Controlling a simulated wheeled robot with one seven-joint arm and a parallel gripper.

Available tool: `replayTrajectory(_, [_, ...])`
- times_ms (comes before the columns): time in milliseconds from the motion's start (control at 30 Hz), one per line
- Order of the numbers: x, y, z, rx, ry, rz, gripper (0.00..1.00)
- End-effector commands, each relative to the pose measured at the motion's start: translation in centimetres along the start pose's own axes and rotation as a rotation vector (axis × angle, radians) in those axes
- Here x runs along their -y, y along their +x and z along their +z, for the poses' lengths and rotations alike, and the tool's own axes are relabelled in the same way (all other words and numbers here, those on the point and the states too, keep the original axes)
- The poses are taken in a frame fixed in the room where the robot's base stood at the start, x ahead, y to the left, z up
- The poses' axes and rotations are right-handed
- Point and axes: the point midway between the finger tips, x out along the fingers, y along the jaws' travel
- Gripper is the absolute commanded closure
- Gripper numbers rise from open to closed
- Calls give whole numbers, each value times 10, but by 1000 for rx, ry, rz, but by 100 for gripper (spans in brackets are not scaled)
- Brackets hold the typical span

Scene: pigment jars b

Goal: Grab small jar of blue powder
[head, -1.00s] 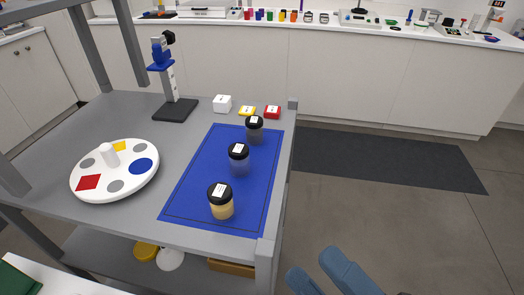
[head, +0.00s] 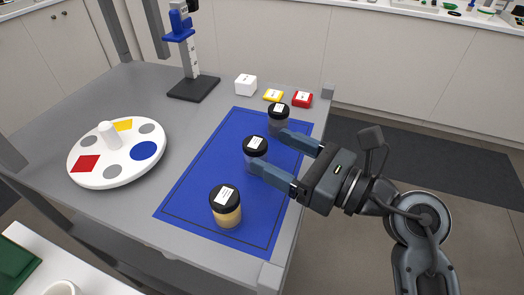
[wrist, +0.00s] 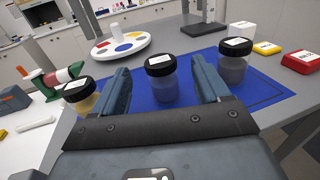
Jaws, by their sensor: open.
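Three black-lidded clear jars with white labels stand in a row on a blue mat (head: 190,195). The middle jar (head: 255,160) looks bluish-grey inside; blue mat behind it makes its colour hard to tell. The near jar (head: 227,214) holds tan-yellow powder. The far jar (head: 278,125) looks dark grey. My gripper (head: 267,150) is open and empty, reaching in from the right, its fingertips either side of the middle jar's right side. In the wrist view the middle jar (wrist: 162,88) stands upright between the fingers, with a gap on each side.
A white turntable (head: 84,181) with coloured patches is at left. A blue and white stand (head: 193,88) is at the back. White (head: 245,84), yellow (head: 273,96) and red (head: 302,99) boxes stand beyond the far jar. The bench's right edge is close under my gripper.

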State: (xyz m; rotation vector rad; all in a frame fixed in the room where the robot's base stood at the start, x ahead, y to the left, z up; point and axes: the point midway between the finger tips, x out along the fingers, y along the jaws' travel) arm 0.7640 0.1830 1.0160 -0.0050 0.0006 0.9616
Motion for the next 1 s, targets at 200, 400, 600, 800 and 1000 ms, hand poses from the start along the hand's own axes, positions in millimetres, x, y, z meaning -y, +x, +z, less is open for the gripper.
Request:
replayTrajectory(200, [0,23,1,2,2,1,25])
replayTrajectory(400, [0,50,-2,1,3,2,25])
replayTrajectory(600, [0,70,-4,2,4,2,25])
replayTrajectory(800, [0,72,-4,3,4,0,25])
replayTrajectory(1000, [0,71,-4,3,4,0,38])
